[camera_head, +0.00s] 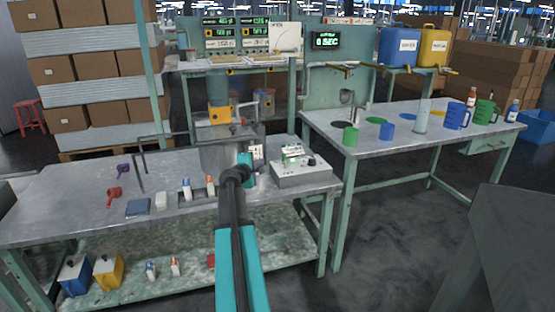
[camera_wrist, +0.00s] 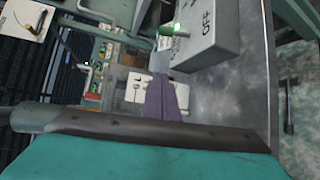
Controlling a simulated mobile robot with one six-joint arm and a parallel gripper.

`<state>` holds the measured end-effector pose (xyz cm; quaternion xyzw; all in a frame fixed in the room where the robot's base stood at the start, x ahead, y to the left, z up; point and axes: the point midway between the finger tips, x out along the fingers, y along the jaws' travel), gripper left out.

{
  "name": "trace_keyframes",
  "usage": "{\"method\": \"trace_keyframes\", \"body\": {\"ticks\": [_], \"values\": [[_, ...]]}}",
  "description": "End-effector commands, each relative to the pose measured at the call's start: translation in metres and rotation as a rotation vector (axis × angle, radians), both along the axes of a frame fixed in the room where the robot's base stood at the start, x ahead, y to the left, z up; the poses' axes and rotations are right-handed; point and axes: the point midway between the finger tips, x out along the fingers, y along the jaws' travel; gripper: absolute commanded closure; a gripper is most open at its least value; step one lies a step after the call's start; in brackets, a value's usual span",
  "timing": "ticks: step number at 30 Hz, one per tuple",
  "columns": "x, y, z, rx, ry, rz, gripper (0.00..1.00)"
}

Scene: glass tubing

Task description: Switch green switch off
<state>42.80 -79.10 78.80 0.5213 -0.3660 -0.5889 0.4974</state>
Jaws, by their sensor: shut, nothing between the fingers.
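A grey box (camera_head: 302,172) sits on the right end of the left workbench, with a small green switch (camera_head: 291,150) on its top. In the wrist view the box (camera_wrist: 232,42) is tilted by the camera angle and carries the lettering "OFF". The green switch (camera_wrist: 170,30) shows there at the box's edge, with a pale lever. My gripper (camera_head: 252,157) is just left of the box, apart from the switch. Its dark fingers appear shut and empty in the wrist view (camera_wrist: 163,88). The switch's exact position is too small to tell.
The left workbench (camera_head: 75,190) also holds red and purple scoops, small bottles and a blue pad left of my arm. A thin-framed rack (camera_head: 140,160) stands behind my arm. The right table (camera_head: 400,140) holds green and blue cups, jugs and a clear cylinder.

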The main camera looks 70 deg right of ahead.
Motion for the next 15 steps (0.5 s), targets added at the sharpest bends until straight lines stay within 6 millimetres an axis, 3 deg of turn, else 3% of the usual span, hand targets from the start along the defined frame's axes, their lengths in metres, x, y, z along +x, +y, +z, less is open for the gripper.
{"method": "trace_keyframes", "body": {"ticks": [15], "values": [[-0.015, -0.022, -0.003, 0.0, 0.0, -0.021, 1.0]]}}
